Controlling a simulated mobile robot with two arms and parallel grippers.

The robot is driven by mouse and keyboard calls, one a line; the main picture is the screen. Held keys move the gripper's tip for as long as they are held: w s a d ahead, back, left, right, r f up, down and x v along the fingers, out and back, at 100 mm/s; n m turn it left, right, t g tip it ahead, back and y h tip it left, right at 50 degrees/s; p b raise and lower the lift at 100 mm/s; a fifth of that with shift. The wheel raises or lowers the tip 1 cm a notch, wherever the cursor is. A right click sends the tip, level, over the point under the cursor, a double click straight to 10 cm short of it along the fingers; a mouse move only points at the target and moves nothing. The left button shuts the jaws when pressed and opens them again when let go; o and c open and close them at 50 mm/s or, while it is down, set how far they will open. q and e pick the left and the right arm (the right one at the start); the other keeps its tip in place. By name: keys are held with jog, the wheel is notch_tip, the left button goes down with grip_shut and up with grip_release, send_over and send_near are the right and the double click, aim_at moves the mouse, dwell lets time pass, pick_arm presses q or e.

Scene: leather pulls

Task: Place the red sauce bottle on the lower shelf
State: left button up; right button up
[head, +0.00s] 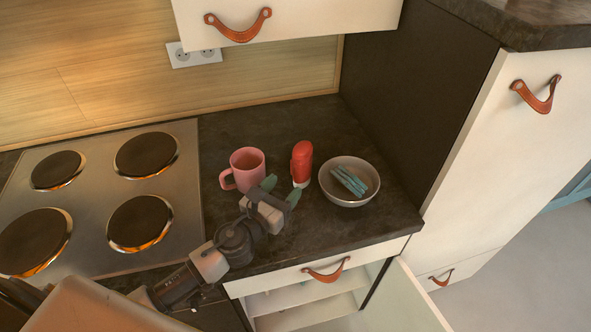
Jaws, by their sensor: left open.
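The red sauce bottle (301,161) stands upright on the dark countertop, between a pink mug and a grey bowl. My left gripper (281,188) is open, with its two green fingertips just in front of the bottle. The right fingertip is close to the bottle's base; I cannot tell whether it touches. The cabinet under the counter stands open, and its white lower shelf (306,312) shows partly at the bottom of the view. My right gripper is not in view.
The pink mug (243,168) stands left of the gripper. The grey bowl (365,199) holding blue-green items is right of the bottle. A stove with several hotplates (146,155) lies left. The open cabinet door (405,300) juts out at lower right.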

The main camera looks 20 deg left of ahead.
aim_at(295, 171)
pick_arm(q)
jog(key=shift+w+a+f+n+y, duration=0.15)
jog(key=shift+a+f+n+y, duration=0.1)
jog(key=shift+a+n+y, duration=0.2)
jog(key=w, duration=0.2)
jog(key=w+d, duration=0.1)
jog(key=w, duration=0.2)
jog(key=shift+f+p, duration=0.1)
jog(key=shift+p, duration=0.3)
jog(key=w, duration=0.1)
jog(key=w+d, duration=0.1)
jog(key=w, duration=0.3)
jog(key=shift+w+d, duration=0.2)
jog(key=shift+d, duration=0.1)
jog(key=shift+s, duration=0.1)
